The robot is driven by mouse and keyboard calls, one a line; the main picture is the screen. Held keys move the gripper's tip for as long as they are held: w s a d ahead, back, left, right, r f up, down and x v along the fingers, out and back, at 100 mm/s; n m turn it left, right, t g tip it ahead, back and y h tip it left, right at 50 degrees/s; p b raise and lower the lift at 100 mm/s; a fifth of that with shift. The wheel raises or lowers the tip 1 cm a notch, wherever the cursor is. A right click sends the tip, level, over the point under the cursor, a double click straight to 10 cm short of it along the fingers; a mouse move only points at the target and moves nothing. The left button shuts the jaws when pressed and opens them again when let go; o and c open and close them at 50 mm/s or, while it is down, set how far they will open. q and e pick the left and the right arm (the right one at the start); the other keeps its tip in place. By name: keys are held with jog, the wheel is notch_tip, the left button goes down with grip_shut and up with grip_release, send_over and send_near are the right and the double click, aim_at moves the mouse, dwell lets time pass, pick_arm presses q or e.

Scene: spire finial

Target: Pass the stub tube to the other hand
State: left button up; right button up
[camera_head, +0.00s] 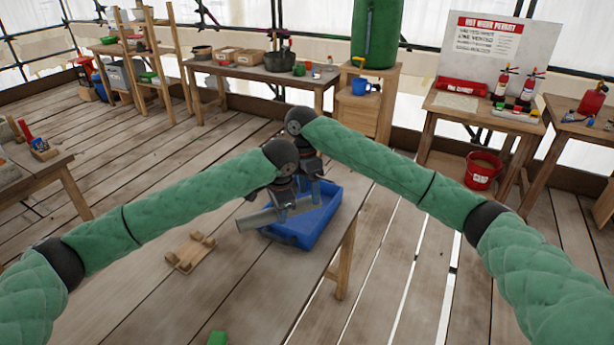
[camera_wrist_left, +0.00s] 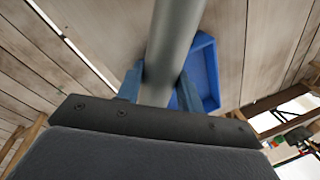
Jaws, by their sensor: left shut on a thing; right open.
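The stub tube (camera_head: 256,219) is a plain grey cylinder held roughly level above the workbench (camera_head: 250,285), in front of the blue tray. My left gripper (camera_head: 282,206) is shut on it, with a length of tube sticking out to the left. In the left wrist view the tube (camera_wrist_left: 174,45) runs up and away between the blue fingers (camera_wrist_left: 160,88).
The blue tray (camera_head: 322,226) sits under and behind the grippers at the bench edge. A wooden cradle (camera_head: 190,251) stands on the bench to the left, and a green block (camera_head: 217,338) lies near the front. The bench between them is clear.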

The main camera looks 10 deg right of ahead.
aim_at(309, 197)
jog(key=shift+s+d+f, duration=0.1)
jog(key=shift+s+f, duration=0.05)
jog(key=shift+f, duration=0.65)
jog(key=shift+s+f, duration=0.15)
jog(key=shift+f, duration=0.65)
jog(key=shift+c, duration=0.2)
jog(key=c, duration=1.1)
pick_arm(q)
jog(key=o, duration=1.3)
jog(key=shift+c, duration=0.2)
pick_arm(e)
jog(key=shift+c, duration=0.6)
pick_arm(q)
jog(key=shift+r, duration=0.1)
